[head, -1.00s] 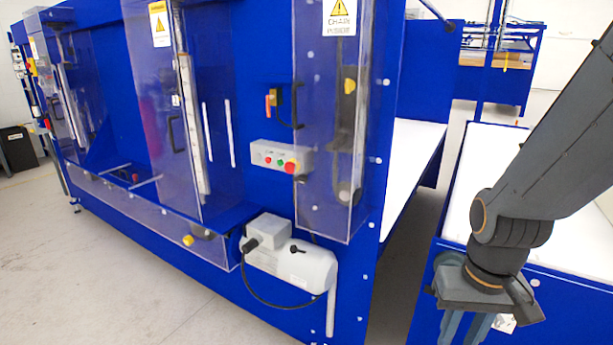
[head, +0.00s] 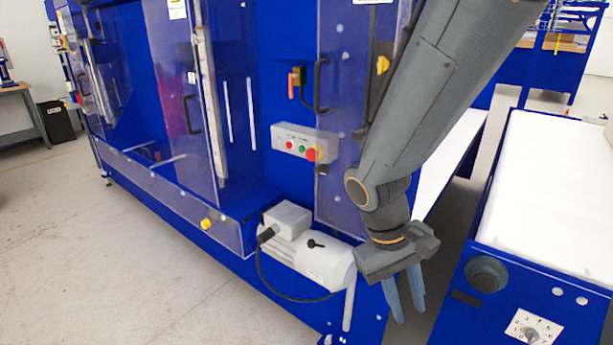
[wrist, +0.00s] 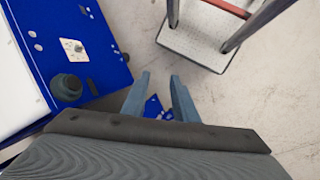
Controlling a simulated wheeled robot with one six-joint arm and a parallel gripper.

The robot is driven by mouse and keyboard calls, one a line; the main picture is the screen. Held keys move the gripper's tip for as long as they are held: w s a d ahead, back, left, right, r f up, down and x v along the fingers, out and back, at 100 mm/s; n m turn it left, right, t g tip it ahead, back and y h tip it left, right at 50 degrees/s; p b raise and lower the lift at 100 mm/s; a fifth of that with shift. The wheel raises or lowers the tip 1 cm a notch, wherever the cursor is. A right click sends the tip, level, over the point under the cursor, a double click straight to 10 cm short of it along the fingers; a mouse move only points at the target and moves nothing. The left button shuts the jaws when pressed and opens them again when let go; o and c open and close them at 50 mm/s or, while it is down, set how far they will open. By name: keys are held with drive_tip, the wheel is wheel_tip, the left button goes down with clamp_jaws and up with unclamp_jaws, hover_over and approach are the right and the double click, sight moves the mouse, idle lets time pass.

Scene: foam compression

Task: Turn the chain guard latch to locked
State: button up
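The chain guard (head: 335,185) is a clear panel on the blue machine, partly hidden by my arm. A black handle (head: 318,87) stands at its left edge. Beside the handle, a small orange lever (head: 291,85) hangs down at a black block; it looks like the latch, but I cannot read its position marks. A yellow part (head: 382,65) also shows at the guard. My gripper (head: 408,300) points down, right of the grey motor housing and well below the lever. In the wrist view its two blue fingers (wrist: 159,88) are apart with nothing between them.
The grey motor housing (head: 325,262) juts out with a cable. A button box (head: 300,143) with a red button sits below the lever. A white-topped blue bench (head: 548,200) with a dial stands right. A step stool (wrist: 200,38) shows in the wrist view. Floor at left is clear.

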drive_tip(key=w+r+n+t+h, duration=0.2)
drive_tip(key=w+n+h, duration=0.1)
drive_tip(key=w+h, duration=0.15)
drive_tip(key=n+t+h, duration=0.3)
drive_tip(key=n+t, duration=0.1)
drive_tip(key=t, duration=1)
approach(319, 172)
drive_tip(key=p+x, duration=0.1)
drive_tip(key=x, duration=0.6)
drive_tip(key=shift+w+d, duration=0.2)
drive_tip(key=shift+w, duration=0.15)
clamp_jaws()
